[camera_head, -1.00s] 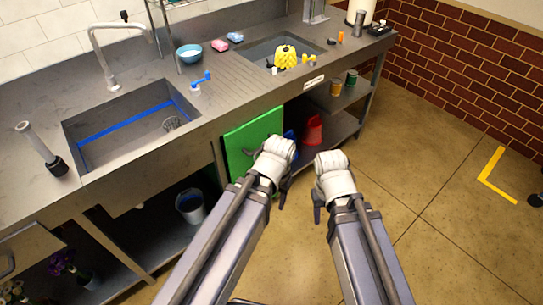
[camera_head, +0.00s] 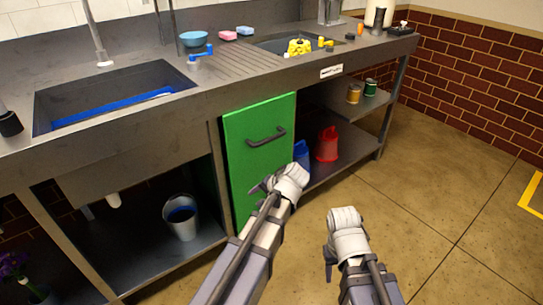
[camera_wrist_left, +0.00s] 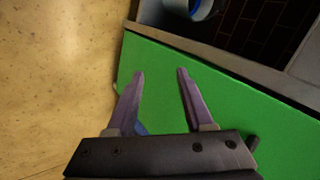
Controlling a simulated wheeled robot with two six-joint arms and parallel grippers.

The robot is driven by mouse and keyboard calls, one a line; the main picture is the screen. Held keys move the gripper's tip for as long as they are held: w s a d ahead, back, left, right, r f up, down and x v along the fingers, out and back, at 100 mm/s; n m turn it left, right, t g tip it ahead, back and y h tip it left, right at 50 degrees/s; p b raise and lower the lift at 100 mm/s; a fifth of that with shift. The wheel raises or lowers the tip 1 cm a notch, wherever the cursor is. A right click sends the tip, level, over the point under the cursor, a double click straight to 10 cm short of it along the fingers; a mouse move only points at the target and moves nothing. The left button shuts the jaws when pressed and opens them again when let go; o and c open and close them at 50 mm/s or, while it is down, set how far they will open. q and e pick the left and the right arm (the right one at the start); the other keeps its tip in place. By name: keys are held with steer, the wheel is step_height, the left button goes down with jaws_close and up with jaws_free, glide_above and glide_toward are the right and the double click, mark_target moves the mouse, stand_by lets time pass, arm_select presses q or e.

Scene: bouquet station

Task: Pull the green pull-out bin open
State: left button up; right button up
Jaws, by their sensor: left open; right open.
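The green pull-out bin (camera_head: 245,160) sits under the counter, its front panel flush with the counter frame as far as I can see. A dark bar handle (camera_head: 266,137) crosses its upper front. My left gripper (camera_head: 262,186) is open and empty in front of the panel, below the handle. In the left wrist view the open fingers (camera_wrist_left: 160,75) show against the green panel (camera_wrist_left: 235,110), and a dark piece at the right edge may be the handle. My right gripper (camera_head: 329,262) is open, over the floor to the right, apart from the bin.
A grey bucket (camera_head: 182,217) stands on the lower shelf left of the bin. A red container (camera_head: 327,144) and a blue one (camera_head: 302,154) stand on the shelf to the right. The counter (camera_head: 215,90) overhangs the bin. The floor (camera_head: 430,200) in front is clear.

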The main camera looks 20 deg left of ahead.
arm_select(q)
steer(key=w+d+r+m+t+y, duration=0.1)
steer(key=w+r+m+t+y, duration=0.15)
steer(key=w+r, duration=0.4)
steer(key=m+t+y, duration=0.2)
steer(key=t+y, duration=0.1)
steer(key=t, duration=0.1)
glide_toward(273, 139)
steer(key=r+x, duration=0.1)
steer(key=x, duration=0.2)
steer(key=shift+g, duration=0.25)
steer(key=shift+f+b+x, duration=0.2)
steer(key=shift+b+x, duration=0.25)
steer(key=shift+x, duration=1.55)
steer(key=shift+f+b+x, duration=0.2)
steer(key=shift+b+x, duration=0.25)
steer(key=shift+x, duration=1.55)
arm_select(e)
steer(key=shift+f, duration=1.25)
arm_select(q)
jaws_close()
